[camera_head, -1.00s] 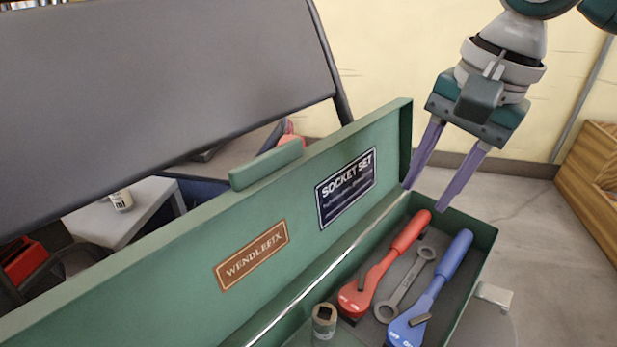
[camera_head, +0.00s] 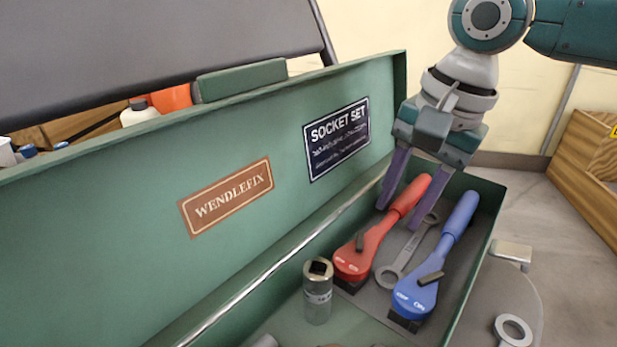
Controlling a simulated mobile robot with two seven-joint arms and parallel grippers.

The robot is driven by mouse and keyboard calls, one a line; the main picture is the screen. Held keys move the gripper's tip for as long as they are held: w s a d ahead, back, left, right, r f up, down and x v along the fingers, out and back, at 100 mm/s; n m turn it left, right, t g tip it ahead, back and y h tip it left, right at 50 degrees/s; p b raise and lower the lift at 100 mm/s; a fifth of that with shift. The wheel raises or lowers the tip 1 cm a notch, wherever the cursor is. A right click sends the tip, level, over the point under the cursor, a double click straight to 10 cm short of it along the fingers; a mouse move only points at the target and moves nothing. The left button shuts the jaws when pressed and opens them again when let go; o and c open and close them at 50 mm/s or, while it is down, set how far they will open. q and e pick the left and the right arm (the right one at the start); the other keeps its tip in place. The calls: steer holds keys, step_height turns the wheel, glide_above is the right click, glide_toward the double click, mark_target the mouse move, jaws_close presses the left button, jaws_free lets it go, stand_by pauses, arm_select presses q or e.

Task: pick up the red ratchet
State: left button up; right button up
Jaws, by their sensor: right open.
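The red ratchet (camera_head: 372,242) lies in the open green toolbox, its head toward me and its handle pointing to the back right. My right gripper (camera_head: 398,218) is open, pointing down into the box. Its two purple fingers stand on either side of the red handle as seen here; I cannot tell whether they touch it. A blue ratchet (camera_head: 443,250) lies to the right of the red one. A grey wrench (camera_head: 408,252) lies between the two. My left gripper is not in view.
The toolbox's raised lid (camera_head: 120,240) stands along the left. A silver socket (camera_head: 317,290) stands upright near the red ratchet's head. A ring-ended tool (camera_head: 513,330) lies outside the box at right. A wooden crate (camera_head: 590,150) stands at the far right.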

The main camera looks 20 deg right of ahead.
jaws_close()
stand_by(1.4)
